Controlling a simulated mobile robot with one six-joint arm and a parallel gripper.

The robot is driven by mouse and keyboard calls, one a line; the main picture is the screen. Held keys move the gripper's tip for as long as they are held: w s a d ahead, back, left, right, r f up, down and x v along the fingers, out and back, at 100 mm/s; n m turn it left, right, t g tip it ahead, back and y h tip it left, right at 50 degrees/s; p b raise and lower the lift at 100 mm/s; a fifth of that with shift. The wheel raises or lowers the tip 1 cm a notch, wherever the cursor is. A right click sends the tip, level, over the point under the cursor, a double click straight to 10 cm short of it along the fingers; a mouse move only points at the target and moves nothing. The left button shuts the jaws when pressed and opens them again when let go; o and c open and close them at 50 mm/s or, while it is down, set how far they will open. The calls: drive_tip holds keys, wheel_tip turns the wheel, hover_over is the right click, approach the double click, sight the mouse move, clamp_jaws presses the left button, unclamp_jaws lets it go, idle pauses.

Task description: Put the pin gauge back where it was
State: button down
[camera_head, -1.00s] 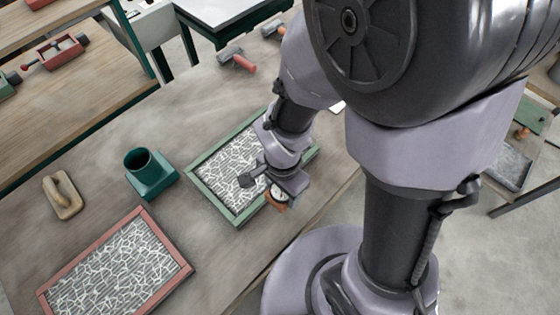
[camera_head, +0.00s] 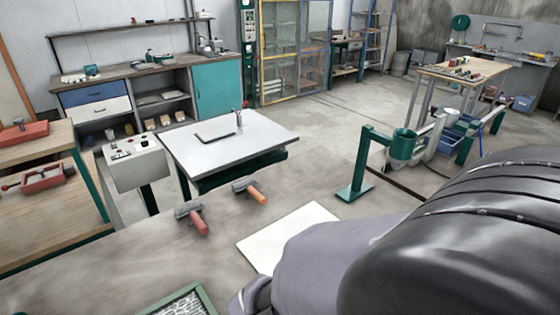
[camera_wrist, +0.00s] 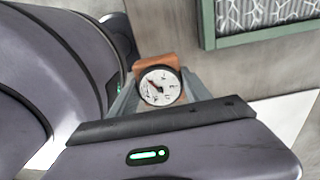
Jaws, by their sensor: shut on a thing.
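The pin gauge (camera_wrist: 160,86) has a round white dial with a black needle and an orange-brown body. In the wrist view it sits between the jaws of my gripper (camera_wrist: 158,101), which is shut on it. The gauge is held above the table, next to a green-framed fibre panel (camera_wrist: 208,22). The lower part of the gauge is hidden behind the gripper body. In the head view my gripper and the gauge are out of frame; only my upper arm shows.
In the head view, a corner of the green-framed panel (camera_head: 203,292) shows at the bottom. A white sheet (camera_head: 285,236) lies on the workbench (camera_head: 120,262). A green stand (camera_head: 354,190) is at the far edge.

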drive_tip(key=w+d, duration=0.1)
drive_tip(key=w, duration=0.2)
drive_tip(key=w+d+f+b, duration=0.1)
drive_tip(key=w, duration=0.3)
drive_tip(key=w+d, duration=0.1)
drive_tip(key=w, duration=0.2)
drive_tip(key=shift+w+d+f, duration=0.15)
drive_tip(key=shift+w, duration=0.25)
drive_tip(key=shift+w+d+b, duration=0.2)
drive_tip(key=shift+w+b, duration=0.1)
drive_tip(key=shift+w, duration=0.25)
wheel_tip(320, 180, down, 4)
drive_tip(key=shift+r+b, duration=0.25)
drive_tip(key=shift+b, duration=0.55)
drive_tip(key=shift+f, duration=0.25)
drive_tip(key=shift+c, duration=2.4)
unclamp_jaws()
drive_tip(key=shift+r, duration=0.1)
